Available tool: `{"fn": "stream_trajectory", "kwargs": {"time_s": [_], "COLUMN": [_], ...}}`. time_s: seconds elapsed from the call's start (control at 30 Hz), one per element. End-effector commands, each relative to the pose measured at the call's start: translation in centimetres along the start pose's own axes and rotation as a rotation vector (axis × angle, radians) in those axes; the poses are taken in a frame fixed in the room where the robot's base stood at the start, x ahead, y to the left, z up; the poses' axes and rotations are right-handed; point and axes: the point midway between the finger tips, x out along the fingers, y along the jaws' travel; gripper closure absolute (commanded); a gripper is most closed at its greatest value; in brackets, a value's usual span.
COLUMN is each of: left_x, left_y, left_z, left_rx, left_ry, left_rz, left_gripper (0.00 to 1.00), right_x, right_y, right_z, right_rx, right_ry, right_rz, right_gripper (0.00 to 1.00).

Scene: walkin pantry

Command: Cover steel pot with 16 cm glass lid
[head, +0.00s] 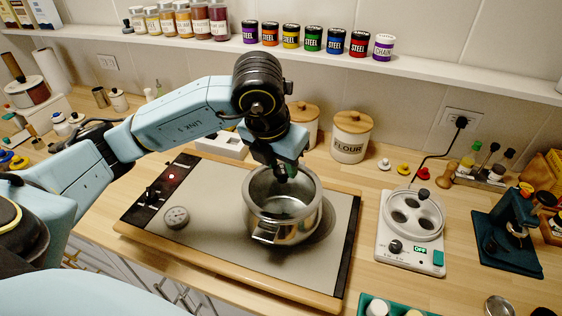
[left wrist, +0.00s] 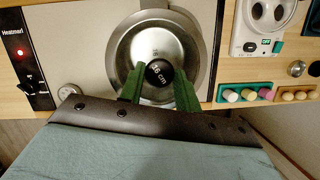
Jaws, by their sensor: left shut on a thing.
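The steel pot (head: 290,226) stands upright on the grey hotplate, its handle toward the front. My left gripper (head: 286,172) reaches down over the pot's opening from above. In the left wrist view, the green fingers of my left gripper (left wrist: 159,76) are closed around a black knob marked 16 cm, the knob of the glass lid (left wrist: 152,46). The clear lid lies over the pot's mouth in that view. I cannot tell whether its edge touches the rim. The lid's glass hardly shows in the head view. My right gripper is not in view.
The hotplate (head: 210,228) has a small round grey disc (head: 176,217) on its left part. A white device with round wells (head: 410,240) stands to the right. A flour canister (head: 350,138) stands behind. A shelf with spice tins (head: 312,40) runs above.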

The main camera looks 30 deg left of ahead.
Motion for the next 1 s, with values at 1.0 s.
{"fn": "stream_trajectory", "kwargs": {"time_s": [1.0], "left_x": [0.41], "left_y": [0.01], "left_z": [-0.10], "left_rx": [0.000], "left_ry": [-0.002], "left_rz": [0.000], "left_gripper": [0.65], "right_x": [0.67], "right_y": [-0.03], "right_z": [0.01], "right_rx": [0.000], "right_ry": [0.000], "right_rz": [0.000], "right_gripper": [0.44]}}
